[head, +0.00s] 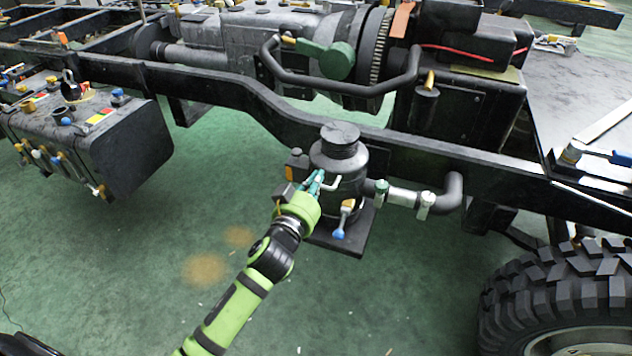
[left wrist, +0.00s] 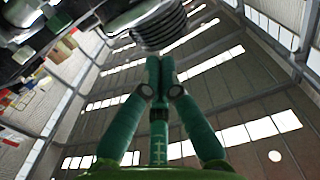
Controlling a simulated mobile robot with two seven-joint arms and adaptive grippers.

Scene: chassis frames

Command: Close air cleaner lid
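The air cleaner (head: 345,170) is a dark upright canister on the near side of the chassis rail. A dark round cap (head: 340,136), which looks like its lid, sits on top; I cannot tell whether it is fully closed. My left gripper (head: 317,178), with green fingers, is at the canister's left front side, below the cap. In the left wrist view its fingertips (left wrist: 160,62) are together with nothing visible between them. A dark ribbed round part (left wrist: 160,24) is just beyond the tips there; contact is unclear. My right gripper is not in view.
A hose with a silver fitting (head: 405,197) leaves the canister to the right. A blue-tipped lever (head: 340,232) hangs in front. The chassis rail (head: 240,92) runs behind. A tire (head: 560,300) is at lower right. Green floor is clear at front left.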

